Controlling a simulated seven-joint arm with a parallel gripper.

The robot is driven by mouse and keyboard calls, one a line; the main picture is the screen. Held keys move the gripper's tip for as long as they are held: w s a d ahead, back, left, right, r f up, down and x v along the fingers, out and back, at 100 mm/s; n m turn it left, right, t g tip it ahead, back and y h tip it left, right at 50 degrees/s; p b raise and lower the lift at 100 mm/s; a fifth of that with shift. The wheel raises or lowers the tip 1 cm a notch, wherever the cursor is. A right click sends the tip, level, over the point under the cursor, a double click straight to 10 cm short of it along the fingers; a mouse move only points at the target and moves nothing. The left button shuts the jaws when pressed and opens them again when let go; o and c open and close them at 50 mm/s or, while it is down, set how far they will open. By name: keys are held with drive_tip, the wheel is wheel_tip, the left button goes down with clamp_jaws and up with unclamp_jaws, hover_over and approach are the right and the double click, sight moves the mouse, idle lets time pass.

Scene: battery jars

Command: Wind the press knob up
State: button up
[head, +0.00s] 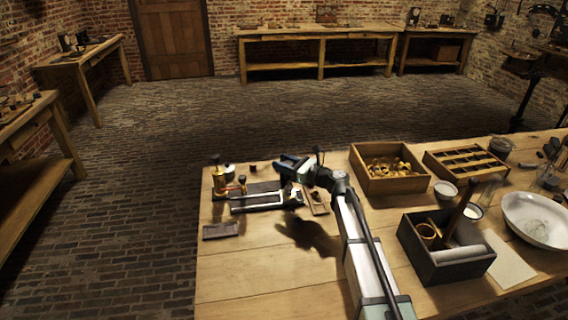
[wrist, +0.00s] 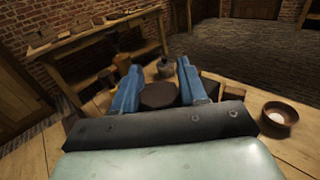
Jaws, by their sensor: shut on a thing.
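The press (head: 262,200) stands near the left end of the bench in the head view, a dark and pale metal frame lying low on the wood. My gripper (head: 283,163) is over its right end, fingers pointing left. In the wrist view a dark brown round knob (wrist: 158,96) sits between the two blue fingers of my gripper (wrist: 158,78), and I take it for the press knob. The gripper is shut on it. In the head view the gripper hides the knob, so its height cannot be told.
Brass fittings (head: 219,180) stand at the press's left end. A dark flat block (head: 221,231) lies at the bench's left edge. A small brown bowl (wrist: 280,117) is right of the gripper in the wrist view. A wooden box of brass parts (head: 390,184) stands right of my arm.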

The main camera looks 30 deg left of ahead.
drive_tip(key=shift+n+g, duration=0.3)
drive_tip(key=shift+g, duration=0.1)
drive_tip(key=shift+s+d+n+g+h, duration=0.1)
drive_tip(key=shift+s+n+g+h, duration=0.15)
drive_tip(key=shift+n+g+h, duration=1.6)
drive_tip(key=shift+s+d+n+g+h, duration=0.2)
drive_tip(key=shift+n+g+h, duration=0.4)
drive_tip(key=shift+n+g, duration=1.45)
drive_tip(key=shift+s+d+n+g+h, duration=0.1)
drive_tip(key=shift+s+n+g+h, duration=0.15)
drive_tip(key=shift+n+g+h, duration=1.75)
drive_tip(key=shift+m+g+y, duration=0.45)
drive_tip(key=shift+m+g, duration=0.25)
drive_tip(key=shift+g, duration=0.3)
drive_tip(key=shift+s, duration=0.1)
drive_tip(key=o, duration=1)
drive_tip(key=shift+c, duration=0.2)
